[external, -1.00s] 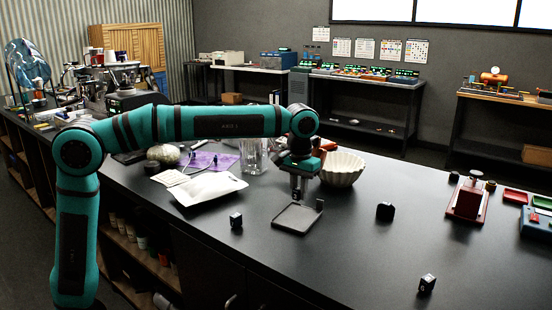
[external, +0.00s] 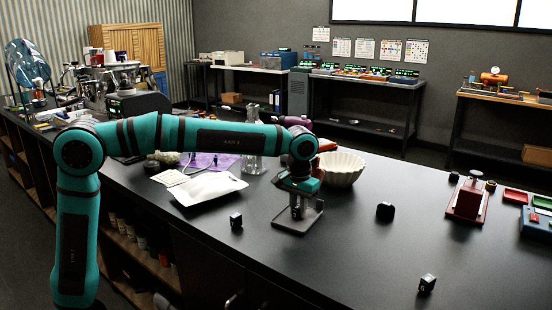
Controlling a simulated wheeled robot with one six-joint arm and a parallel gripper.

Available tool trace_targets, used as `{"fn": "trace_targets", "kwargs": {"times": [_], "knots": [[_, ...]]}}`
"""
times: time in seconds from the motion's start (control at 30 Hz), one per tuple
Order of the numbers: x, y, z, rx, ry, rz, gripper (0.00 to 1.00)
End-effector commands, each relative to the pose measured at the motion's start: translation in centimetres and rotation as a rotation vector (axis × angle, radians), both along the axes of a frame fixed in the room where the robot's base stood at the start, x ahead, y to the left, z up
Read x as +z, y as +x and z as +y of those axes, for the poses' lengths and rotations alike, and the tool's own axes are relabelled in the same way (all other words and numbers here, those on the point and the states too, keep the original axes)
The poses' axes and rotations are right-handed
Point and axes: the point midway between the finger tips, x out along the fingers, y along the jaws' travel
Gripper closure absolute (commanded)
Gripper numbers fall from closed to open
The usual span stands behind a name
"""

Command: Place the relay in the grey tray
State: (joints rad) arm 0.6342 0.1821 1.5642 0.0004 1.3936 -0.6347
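The grey tray (external: 284,225) is a flat, low-rimmed square on the dark worktop, with a small raised tab at its right corner. My gripper (external: 297,214) points straight down over the tray, with its fingertips low, at or just above the tray floor. The fingers are small and dark here, so I cannot tell whether they are open or shut, or whether the relay is between them. Small dark blocks stand apart on the worktop: one left of the tray (external: 236,221), one to the right (external: 385,211) and one near the front edge (external: 427,284). I cannot tell whether any is the relay.
A red device (external: 468,199) stands at the right. The worktop between the tray and that device is mostly clear.

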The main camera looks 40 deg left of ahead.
Motion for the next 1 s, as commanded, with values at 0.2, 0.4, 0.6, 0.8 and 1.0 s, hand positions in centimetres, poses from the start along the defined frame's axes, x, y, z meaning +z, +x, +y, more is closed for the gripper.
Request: {"fn": "trace_targets", "kwargs": {"times": [0.2, 0.4, 0.6, 0.8, 1.0], "knots": [[0.0, 0.0, 0.0, 0.000, 0.000, 0.000, 0.59], [0.1, 0.0, 0.0, 0.000, 0.000, 0.000, 0.59], [2.0, 0.0, 0.0, 0.000, -0.002, -0.002, 0.59], [5.8, 0.0, 0.0, 0.000, -0.002, -0.002, 0.59], [9.4, 0.0, 0.0, 0.000, -0.001, -0.001, 0.59]]}}
